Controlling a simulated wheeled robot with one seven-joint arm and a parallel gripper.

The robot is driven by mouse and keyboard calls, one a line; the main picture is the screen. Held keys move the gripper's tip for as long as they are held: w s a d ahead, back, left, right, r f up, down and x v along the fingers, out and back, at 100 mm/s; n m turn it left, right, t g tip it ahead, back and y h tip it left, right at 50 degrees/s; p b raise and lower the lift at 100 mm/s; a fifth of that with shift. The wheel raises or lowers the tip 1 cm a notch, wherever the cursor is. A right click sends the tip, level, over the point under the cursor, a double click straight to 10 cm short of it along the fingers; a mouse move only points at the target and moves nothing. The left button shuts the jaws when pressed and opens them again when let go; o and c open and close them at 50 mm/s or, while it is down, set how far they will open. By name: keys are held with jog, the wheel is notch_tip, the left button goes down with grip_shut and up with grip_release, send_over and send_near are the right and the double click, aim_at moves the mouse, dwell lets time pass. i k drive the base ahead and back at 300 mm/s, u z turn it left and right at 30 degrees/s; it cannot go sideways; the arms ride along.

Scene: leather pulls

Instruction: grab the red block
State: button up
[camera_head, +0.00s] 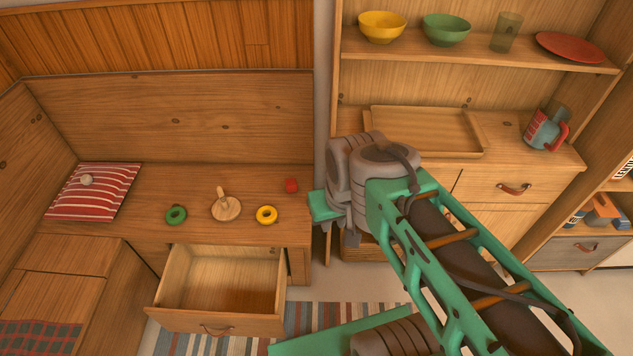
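The red block (291,186) is a small red piece on the wooden bench top (150,200), near its right end. My gripper (327,240) is at the end of my green arm, to the right of the block and apart from it in the picture. The fingers are small and mostly hidden by the wrist, so I cannot tell whether they are open or shut.
A yellow ring (267,215), a wooden peg stand (226,207) and a green ring (176,215) lie left of the block. A striped cushion (93,191) is at far left. An open, empty drawer (222,284) juts out below. A shelf unit (480,60) stands at right.

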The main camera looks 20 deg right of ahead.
aim_at(291, 184)
jog(key=z, duration=1.25)
jog(key=i, duration=1.15)
jog(key=u, duration=3.5)
